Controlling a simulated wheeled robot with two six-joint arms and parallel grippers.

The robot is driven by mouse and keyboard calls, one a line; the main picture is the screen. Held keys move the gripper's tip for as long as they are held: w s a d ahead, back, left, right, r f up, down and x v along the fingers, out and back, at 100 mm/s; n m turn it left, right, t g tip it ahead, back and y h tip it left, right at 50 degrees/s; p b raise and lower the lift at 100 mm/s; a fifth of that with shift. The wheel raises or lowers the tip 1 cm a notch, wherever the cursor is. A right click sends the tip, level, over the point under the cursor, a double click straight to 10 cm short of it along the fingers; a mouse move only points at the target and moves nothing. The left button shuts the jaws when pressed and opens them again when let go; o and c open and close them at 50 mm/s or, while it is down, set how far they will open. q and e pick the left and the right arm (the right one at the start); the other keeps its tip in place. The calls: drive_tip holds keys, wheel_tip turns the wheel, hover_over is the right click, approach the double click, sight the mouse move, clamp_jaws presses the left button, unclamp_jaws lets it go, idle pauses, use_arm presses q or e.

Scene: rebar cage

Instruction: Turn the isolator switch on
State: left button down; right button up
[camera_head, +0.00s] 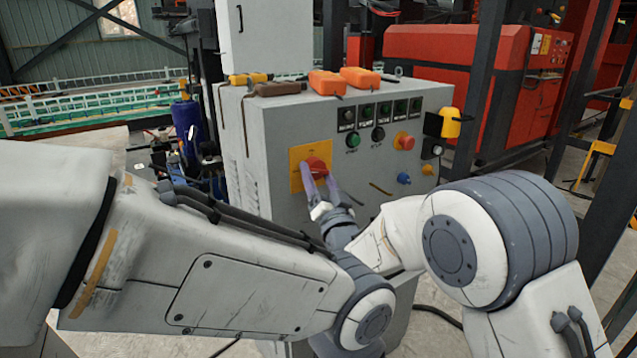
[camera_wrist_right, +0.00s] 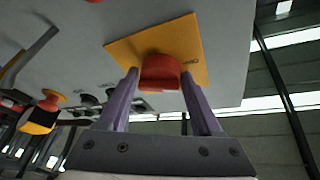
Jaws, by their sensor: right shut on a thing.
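The isolator switch has a red knob (camera_head: 317,165) on a square yellow plate (camera_head: 308,151), on the front of a grey control cabinet (camera_head: 270,180). In the right wrist view, the red knob (camera_wrist_right: 160,70) sits between the two purple fingers, with the yellow plate (camera_wrist_right: 190,40) behind it. My right gripper (camera_head: 320,182) is shut on the knob, one finger at each side. Whether the knob points to on or off cannot be read. My left arm comes in from the left, low in front of the cabinet; its gripper does not show.
A yellow-black fixture (camera_head: 450,122) sticks out at the right. Orange cases (camera_head: 360,77) lie on top. My arms crowd the space in front.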

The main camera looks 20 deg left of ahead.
drive_tip(key=m+h+b, duration=0.1)
drive_tip(key=m, duration=0.1)
drive_tip(key=m+h+b, duration=0.1)
drive_tip(key=m, duration=0.1)
drive_tip(key=shift+s+a+r+m, duration=0.1)
drive_tip(key=shift+s+a+m, duration=0.1)
drive_tip(key=shift+m, duration=0.1)
drive_tip(key=m, duration=0.1)
drive_tip(key=m+h, duration=0.1)
drive_tip(key=m+b, duration=0.1)
drive_tip(key=shift+r+m+h, duration=0.25)
drive_tip(key=shift+m+h, duration=0.05)
drive_tip(key=shift+m, duration=0.1)
drive_tip(key=m, duration=0.1)
drive_tip(key=m+g+h+b, duration=0.1)
drive_tip(key=m, duration=0.1)
drive_tip(key=shift+r+m, duration=0.2)
drive_tip(key=shift+m, duration=0.1)
drive_tip(key=shift+w+d+r+m+g, duration=0.1)
drive_tip(key=shift+r+m+g, duration=0.05)
drive_tip(key=shift+m+g, duration=1.05)
drive_tip(key=shift+m, duration=0.4)
drive_tip(key=o, duration=1.3)
drive_tip(key=b+v, duration=0.1)
drive_tip(key=v, duration=0.9)
drive_tip(key=shift+s, duration=0.3)
